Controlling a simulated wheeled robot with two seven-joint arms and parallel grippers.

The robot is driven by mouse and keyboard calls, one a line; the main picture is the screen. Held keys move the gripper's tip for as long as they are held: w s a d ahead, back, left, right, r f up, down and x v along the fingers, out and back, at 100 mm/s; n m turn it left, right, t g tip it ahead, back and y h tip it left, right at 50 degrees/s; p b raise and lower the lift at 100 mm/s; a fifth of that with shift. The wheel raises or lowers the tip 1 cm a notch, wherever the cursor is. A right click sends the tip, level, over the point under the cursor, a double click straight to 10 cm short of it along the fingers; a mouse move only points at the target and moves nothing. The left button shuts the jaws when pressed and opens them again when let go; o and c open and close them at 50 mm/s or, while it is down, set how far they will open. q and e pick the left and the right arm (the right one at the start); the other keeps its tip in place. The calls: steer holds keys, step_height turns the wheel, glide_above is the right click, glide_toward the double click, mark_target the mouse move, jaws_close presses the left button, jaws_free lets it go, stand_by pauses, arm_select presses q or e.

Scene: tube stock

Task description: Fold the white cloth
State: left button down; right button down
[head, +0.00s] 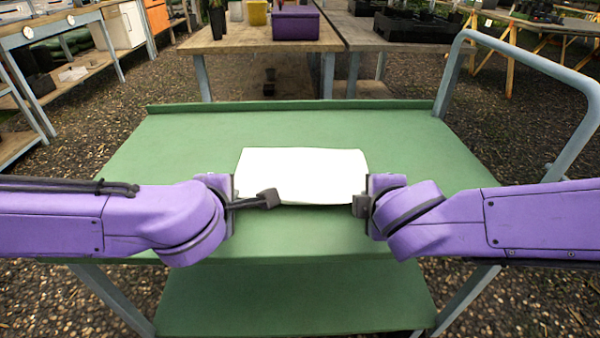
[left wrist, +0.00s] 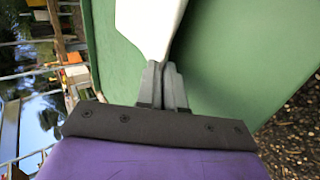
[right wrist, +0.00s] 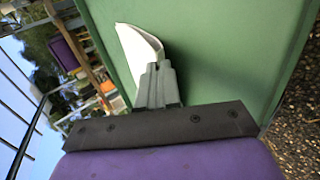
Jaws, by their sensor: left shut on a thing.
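The white cloth (head: 303,173) lies on the green cart top as a roughly rectangular sheet, wider than it is deep. My left gripper (head: 268,199) is shut on the cloth at its front edge, left of the middle. In the left wrist view the cloth (left wrist: 148,28) narrows into the fingers (left wrist: 163,70). My right gripper (head: 360,205) is at the cloth's front right corner. In the right wrist view its fingers (right wrist: 157,75) look close together against the cloth's curved edge (right wrist: 138,47). Whether they pinch the cloth is hidden.
The green cart top (head: 200,140) is clear around the cloth, with a low lip at the back. A grey-blue handle (head: 530,62) rises at the right. A wooden table (head: 262,42) with a purple bin (head: 295,24) stands beyond the cart.

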arm_select(q)
steer(key=shift+s+f, duration=0.3)
arm_select(e)
steer(key=shift+s+f, duration=0.25)
steer(key=shift+f, duration=0.05)
arm_select(q)
steer(key=c, duration=1)
jaws_free()
arm_select(e)
steer(key=c, duration=1)
jaws_free()
arm_select(q)
steer(key=shift+r, duration=0.3)
arm_select(e)
steer(key=shift+r, duration=0.3)
arm_select(q)
steer(key=s+r, duration=0.6)
steer(key=r, duration=0.2)
steer(key=shift+r, duration=0.2)
arm_select(e)
steer(key=s+r, duration=0.6)
steer(key=r, duration=0.2)
steer(key=shift+r, duration=0.2)
